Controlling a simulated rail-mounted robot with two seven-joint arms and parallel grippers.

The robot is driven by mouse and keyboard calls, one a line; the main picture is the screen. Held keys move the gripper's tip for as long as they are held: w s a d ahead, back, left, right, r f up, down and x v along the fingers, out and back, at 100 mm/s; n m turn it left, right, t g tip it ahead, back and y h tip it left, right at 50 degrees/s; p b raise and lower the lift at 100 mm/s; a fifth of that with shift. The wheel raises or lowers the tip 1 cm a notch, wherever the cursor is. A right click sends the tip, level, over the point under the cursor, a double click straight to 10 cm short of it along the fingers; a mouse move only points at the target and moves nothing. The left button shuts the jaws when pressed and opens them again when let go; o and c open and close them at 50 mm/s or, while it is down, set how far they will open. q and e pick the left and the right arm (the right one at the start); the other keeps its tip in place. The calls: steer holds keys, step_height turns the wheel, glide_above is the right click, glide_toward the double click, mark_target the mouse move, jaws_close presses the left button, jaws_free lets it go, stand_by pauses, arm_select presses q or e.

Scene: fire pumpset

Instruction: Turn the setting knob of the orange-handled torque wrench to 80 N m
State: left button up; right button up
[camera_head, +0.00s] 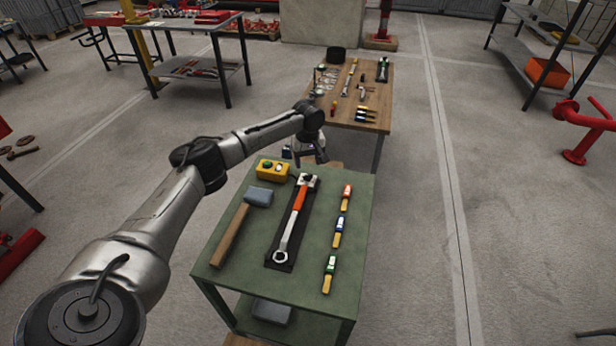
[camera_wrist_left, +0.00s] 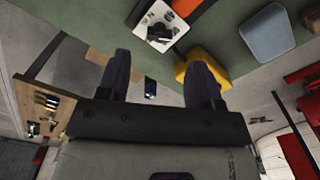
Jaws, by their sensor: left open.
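The orange-handled torque wrench (camera_head: 298,205) lies in a dark holder on the green table, its ring end toward the front. At its far end is a white dial plate with a dark setting knob (camera_head: 308,178). In the left wrist view the knob (camera_wrist_left: 160,32) shows at the top on the white plate, with a bit of orange handle (camera_wrist_left: 192,8) beside it. The dial's reading is too small to tell. My left gripper (camera_head: 314,157) is above the table's far edge, near the knob end. Its two fingers (camera_wrist_left: 162,75) are apart and empty, short of the knob. My right gripper is not in view.
A yellow box with buttons (camera_head: 273,170) stands left of the knob. A mallet (camera_head: 242,222) lies left of the wrench. Several small coloured-handled tools, such as one with a red top (camera_head: 346,197), lie to the right. A wooden table (camera_head: 345,118) with tools stands behind.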

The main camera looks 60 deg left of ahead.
mark_target(308, 177)
arm_select(q)
steer(key=shift+f+b, duration=0.75)
steer(key=shift+f, duration=2.35)
steer(key=shift+c, duration=0.2)
